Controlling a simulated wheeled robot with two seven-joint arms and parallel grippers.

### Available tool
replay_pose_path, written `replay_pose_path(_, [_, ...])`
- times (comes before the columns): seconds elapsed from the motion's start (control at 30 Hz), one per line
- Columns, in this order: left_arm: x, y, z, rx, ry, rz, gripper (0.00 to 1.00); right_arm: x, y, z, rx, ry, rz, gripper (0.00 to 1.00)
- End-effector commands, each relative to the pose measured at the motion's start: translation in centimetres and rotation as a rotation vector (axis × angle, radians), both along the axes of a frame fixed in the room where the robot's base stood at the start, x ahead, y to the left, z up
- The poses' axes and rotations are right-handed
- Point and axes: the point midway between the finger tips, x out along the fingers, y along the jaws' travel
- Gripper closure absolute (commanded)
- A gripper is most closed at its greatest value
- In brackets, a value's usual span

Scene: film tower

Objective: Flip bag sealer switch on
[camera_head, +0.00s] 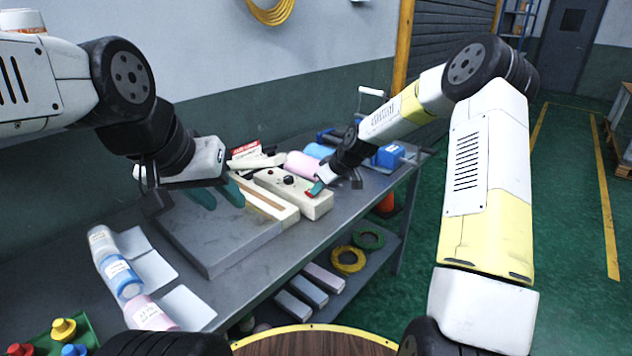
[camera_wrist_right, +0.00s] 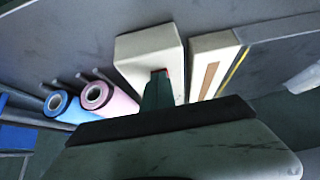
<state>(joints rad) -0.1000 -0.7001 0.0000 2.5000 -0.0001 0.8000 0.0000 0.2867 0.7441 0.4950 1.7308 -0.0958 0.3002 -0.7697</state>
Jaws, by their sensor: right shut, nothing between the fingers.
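The switch's position cannot be made out. My left gripper (camera_head: 222,194) is open and empty above the grey slab, left of the sealer.
A grey slab (camera_head: 215,245) lies left of the sealer. Pink (camera_head: 299,163) and blue (camera_head: 320,151) rolls and a blue machine (camera_head: 390,156) stand behind and right. The lower shelf holds tape rings (camera_head: 348,260).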

Motion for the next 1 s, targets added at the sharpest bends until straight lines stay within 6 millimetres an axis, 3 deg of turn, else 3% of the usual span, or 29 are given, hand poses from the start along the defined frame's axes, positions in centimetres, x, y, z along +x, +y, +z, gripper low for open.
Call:
replay_pose_path(0.4, [0.0, 0.0, 0.0, 0.0, 0.0, 0.0, 0.64, 0.0, 0.1, 1.5, 0.001, -0.001, 0.0, 1.0])
replay_pose_path(0.77, [0.0, 0.0, 0.0, 0.0, 0.0, 0.0, 0.64, 0.0, 0.1, 1.8, 0.001, -0.001, 0.0, 1.0])
replay_pose_path(1.0, [0.0, 0.0, 0.0, 0.0, 0.0, 0.0, 0.64, -0.1, 1.2, 4.8, 0.0, -0.006, 0.002, 1.0])
